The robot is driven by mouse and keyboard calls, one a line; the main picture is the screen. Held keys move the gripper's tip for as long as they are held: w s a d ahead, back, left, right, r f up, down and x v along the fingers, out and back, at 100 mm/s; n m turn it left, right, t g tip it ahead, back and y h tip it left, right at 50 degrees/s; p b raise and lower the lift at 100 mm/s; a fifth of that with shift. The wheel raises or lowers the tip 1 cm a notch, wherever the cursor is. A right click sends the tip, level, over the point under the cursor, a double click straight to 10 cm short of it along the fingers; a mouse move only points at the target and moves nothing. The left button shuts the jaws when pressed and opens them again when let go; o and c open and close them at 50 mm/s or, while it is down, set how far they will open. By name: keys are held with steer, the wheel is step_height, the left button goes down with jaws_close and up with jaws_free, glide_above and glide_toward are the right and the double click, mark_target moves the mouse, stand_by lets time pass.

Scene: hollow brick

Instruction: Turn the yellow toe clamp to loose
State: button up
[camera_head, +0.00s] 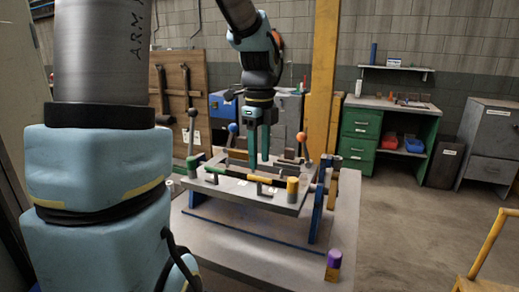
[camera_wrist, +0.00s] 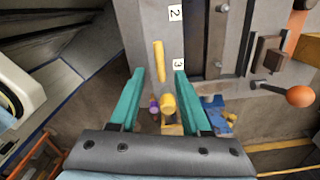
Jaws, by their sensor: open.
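The yellow toe clamp shows as a yellow bar (camera_head: 259,180) along the front edge of the grey fixture plate (camera_head: 238,189). In the wrist view the yellow bar (camera_wrist: 159,60) lies lengthwise between my fingertips in the picture, beside labels 2 and 3. A yellow cylinder (camera_head: 292,189) stands at the plate's right front corner; a yellow cylinder (camera_wrist: 168,104) also shows between my fingers in the wrist view. My gripper (camera_head: 262,160) points down over the plate. Its teal fingers (camera_wrist: 159,73) are apart with nothing held. I cannot tell whether they touch the bar.
Upright levers with an orange ball (camera_head: 301,137) and blue ball (camera_head: 233,128) rise from the fixture. A purple-topped block (camera_head: 334,258) sits on the table (camera_head: 230,261). A yellow post (camera_head: 323,80) stands behind.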

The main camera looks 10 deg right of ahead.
steer(key=shift+r, duration=1.4)
